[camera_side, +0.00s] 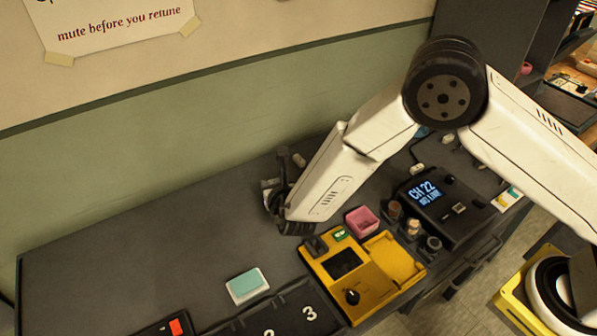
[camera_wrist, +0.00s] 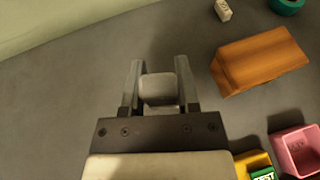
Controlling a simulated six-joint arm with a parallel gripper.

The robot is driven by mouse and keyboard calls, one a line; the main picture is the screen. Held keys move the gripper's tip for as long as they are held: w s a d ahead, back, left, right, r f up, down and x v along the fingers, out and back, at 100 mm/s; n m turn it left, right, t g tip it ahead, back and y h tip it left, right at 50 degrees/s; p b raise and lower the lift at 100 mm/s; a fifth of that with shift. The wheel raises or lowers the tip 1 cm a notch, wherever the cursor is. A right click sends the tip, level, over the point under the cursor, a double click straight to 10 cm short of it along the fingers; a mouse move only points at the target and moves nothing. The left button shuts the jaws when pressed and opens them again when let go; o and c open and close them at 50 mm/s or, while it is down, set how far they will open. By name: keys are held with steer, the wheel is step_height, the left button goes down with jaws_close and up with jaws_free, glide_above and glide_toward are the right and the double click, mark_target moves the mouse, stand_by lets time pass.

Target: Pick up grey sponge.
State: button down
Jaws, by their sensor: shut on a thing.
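The grey sponge (camera_wrist: 158,90) shows in the wrist view as a pale grey block between the two fingers of my gripper (camera_wrist: 159,82). The fingers are shut on its left and right sides. Its lower part is hidden, and I cannot tell whether it touches the table. In the side view my gripper (camera_side: 272,192) is low over the back part of the dark table, mostly hidden by my own wrist. The sponge cannot be made out clearly there.
An orange-brown block (camera_wrist: 260,60) lies right of my gripper in the wrist view, with a small white piece (camera_wrist: 223,10) behind it. A pink box (camera_side: 362,221), a yellow device (camera_side: 362,275) and a black display unit (camera_side: 445,208) stand right. The table's left is clear.

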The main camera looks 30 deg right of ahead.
steer(key=shift+s+d+r, duration=0.25)
steer(key=shift+s+r, duration=0.1)
steer(key=shift+s, duration=0.4)
steer(key=shift+s+d+r, duration=0.3)
steer(key=shift+s+r, duration=0.05)
steer(key=shift+s, duration=0.45)
steer(key=shift+s+d+r, duration=0.25)
steer(key=shift+s+r, duration=0.1)
steer(key=shift+s, duration=0.4)
